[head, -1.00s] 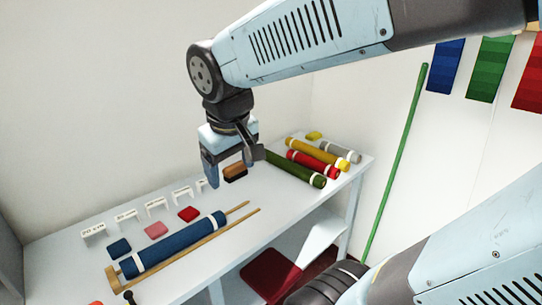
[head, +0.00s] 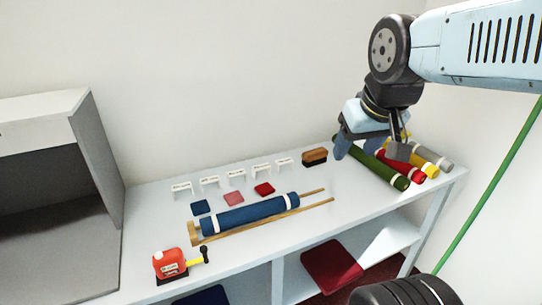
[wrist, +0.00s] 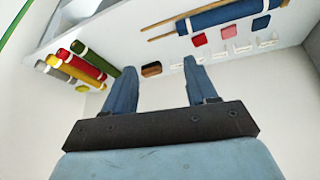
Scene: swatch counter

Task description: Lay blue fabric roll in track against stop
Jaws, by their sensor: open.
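The blue fabric roll (head: 250,213) with white bands lies lengthwise between the two wooden rails of the track (head: 318,204) on the counter. Its left end is at the wooden stop (head: 194,233); I cannot tell whether they touch or a thin gap remains. The roll also shows at the top of the wrist view (wrist: 228,15). My gripper (head: 369,150) is open and empty, over the counter's right part near the green roll, well away from the blue roll. In the wrist view its fingers (wrist: 160,68) stand apart with nothing between them.
Green (head: 380,165), red (head: 404,164), yellow (head: 430,157) and grey rolls lie at the right end. A brown brush (head: 314,157) stands left of my gripper. Fabric swatches (head: 233,198) and small white tags line the back. A red tape dispenser-like item (head: 170,264) sits front left.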

